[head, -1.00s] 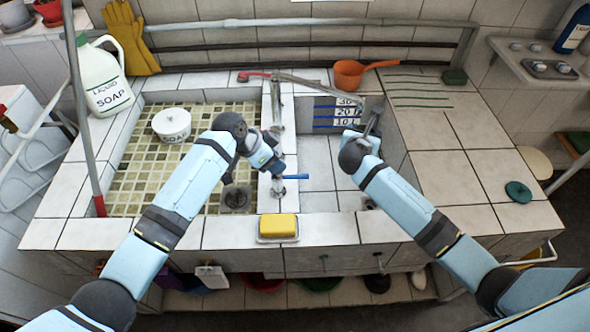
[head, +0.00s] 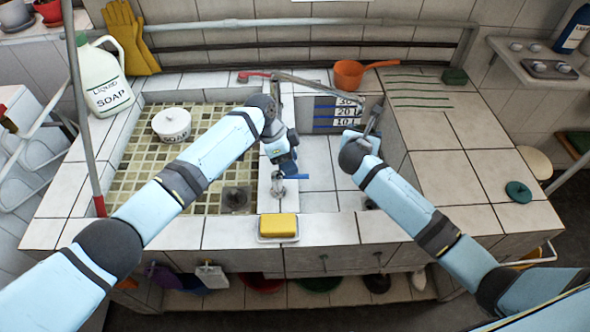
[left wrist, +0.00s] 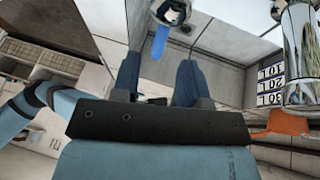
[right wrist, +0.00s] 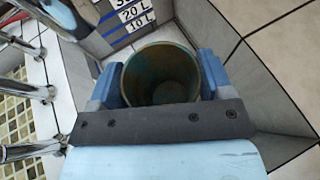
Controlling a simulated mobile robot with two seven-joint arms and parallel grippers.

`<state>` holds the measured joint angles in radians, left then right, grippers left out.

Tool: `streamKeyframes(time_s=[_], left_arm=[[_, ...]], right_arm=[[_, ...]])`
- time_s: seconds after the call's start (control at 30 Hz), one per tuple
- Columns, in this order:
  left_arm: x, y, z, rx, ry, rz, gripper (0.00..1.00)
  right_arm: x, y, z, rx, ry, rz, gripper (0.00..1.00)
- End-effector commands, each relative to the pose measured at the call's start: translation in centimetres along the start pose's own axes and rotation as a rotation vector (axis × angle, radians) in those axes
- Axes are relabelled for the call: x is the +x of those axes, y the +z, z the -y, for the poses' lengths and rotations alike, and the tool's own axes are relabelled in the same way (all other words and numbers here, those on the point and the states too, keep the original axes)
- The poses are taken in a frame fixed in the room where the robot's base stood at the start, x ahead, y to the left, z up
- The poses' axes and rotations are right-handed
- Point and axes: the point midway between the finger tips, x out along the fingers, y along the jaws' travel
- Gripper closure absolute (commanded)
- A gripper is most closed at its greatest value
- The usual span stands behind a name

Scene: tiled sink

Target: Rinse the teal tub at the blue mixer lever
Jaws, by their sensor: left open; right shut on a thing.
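The blue mixer lever (head: 295,177) sticks out to the right from a metal tap on the tiled divider between the basins. My left gripper (head: 290,168) is open just above it. In the left wrist view the lever (left wrist: 159,42) shows beyond and between the two spread fingers (left wrist: 158,76), and I cannot tell whether they touch it. My right gripper (right wrist: 161,80) is shut on the teal tub (right wrist: 160,62), whose round, dark mouth faces the wrist camera. In the head view the right gripper (head: 361,136) is over the right basin, and its wrist mostly hides the tub.
A long metal spout (head: 318,85) reaches over the right basin, which has litre marks (head: 346,112) on its back wall. A yellow sponge (head: 278,226) sits on the front ledge. An orange dipper (head: 349,73) lies behind. The right counter (head: 450,170) is largely clear.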

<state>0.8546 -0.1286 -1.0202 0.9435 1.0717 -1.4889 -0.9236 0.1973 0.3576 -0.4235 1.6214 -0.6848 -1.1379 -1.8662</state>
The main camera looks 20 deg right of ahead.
Motion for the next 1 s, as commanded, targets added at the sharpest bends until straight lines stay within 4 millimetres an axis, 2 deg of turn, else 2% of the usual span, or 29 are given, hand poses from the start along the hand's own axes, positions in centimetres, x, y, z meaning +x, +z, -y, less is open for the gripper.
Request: streamKeyframes(time_s=[0.1,0.23,0.6,0.77,0.8,1.0], left_arm=[[1.9,-0.1,-0.1,-0.001,0.002,0.000,0.60],[3.1,0.0,0.0,-0.001,0.001,0.000,0.60],[3.6,0.0,0.0,0.000,0.000,-0.001,0.60],[3.6,0.0,0.0,0.000,0.000,-0.001,0.97],[3.6,0.0,0.0,0.000,0.000,-0.001,1.00],[3.6,-0.1,-0.1,0.013,0.005,0.002,1.00]], right_arm=[[0.0,0.1,0.0,0.000,0.000,0.001,0.68],[0.0,0.1,0.0,0.000,0.000,0.001,0.68],[0.0,0.0,0.0,0.000,0.000,0.001,0.68],[0.0,0.0,0.0,0.000,0.000,0.001,0.68],[0.0,0.0,0.0,0.000,0.000,0.001,0.68],[0.0,0.0,0.0,0.000,0.000,0.001,0.68]])
